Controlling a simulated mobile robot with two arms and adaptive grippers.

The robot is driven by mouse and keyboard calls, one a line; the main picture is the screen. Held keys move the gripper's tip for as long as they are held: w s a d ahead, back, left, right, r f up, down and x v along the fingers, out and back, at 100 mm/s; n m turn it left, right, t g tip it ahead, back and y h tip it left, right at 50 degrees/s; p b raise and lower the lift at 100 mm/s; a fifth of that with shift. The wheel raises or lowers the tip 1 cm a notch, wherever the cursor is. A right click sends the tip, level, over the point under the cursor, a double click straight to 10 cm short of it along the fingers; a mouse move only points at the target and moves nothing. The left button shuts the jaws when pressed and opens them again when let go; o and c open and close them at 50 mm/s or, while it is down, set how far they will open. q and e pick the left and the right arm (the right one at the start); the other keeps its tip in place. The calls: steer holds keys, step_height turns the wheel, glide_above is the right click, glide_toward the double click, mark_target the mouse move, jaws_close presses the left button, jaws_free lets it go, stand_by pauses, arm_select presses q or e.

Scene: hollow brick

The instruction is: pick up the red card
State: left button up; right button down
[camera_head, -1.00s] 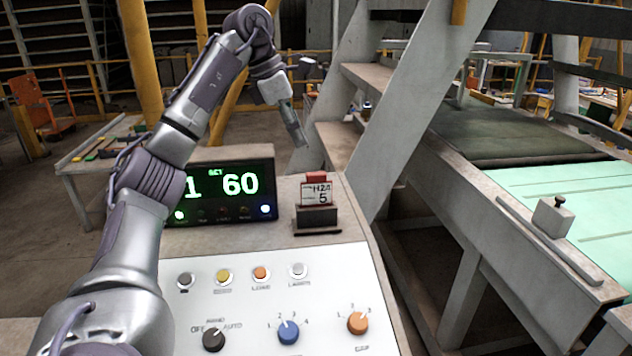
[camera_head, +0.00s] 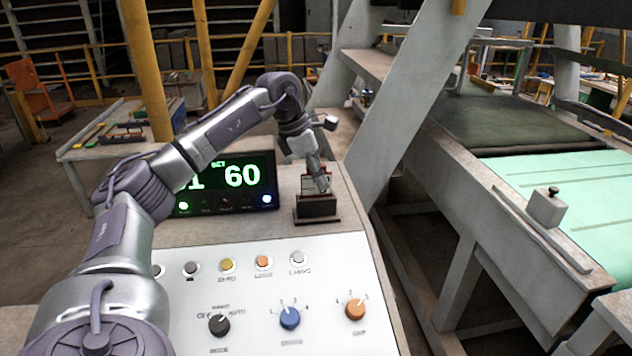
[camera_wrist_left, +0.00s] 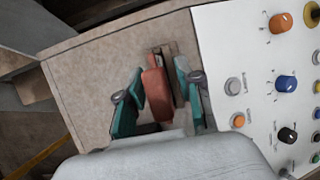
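The red card (camera_wrist_left: 157,92) stands in a dark card holder (camera_head: 317,208) on the console. In the left wrist view my left gripper (camera_wrist_left: 158,74) is open. Its two teal finger pads are on either side of the red card, with a gap visible at each side. Whether the fingers reach down past the card's top edge is hard to tell. My right gripper is in neither view.
The control panel (camera_head: 330,258) with buttons and knobs lies in front of the holder. A display (camera_head: 241,178) reading 60 stands left of it, behind my left arm. A slanted grey beam (camera_head: 395,120) rises to the right. Bare console top surrounds the holder.

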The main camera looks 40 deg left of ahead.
arm_select(q)
steer(key=shift+w+f, duration=0.2)
steer(key=shift+f, duration=0.2)
jaws_close()
steer(key=shift+r, duration=0.1)
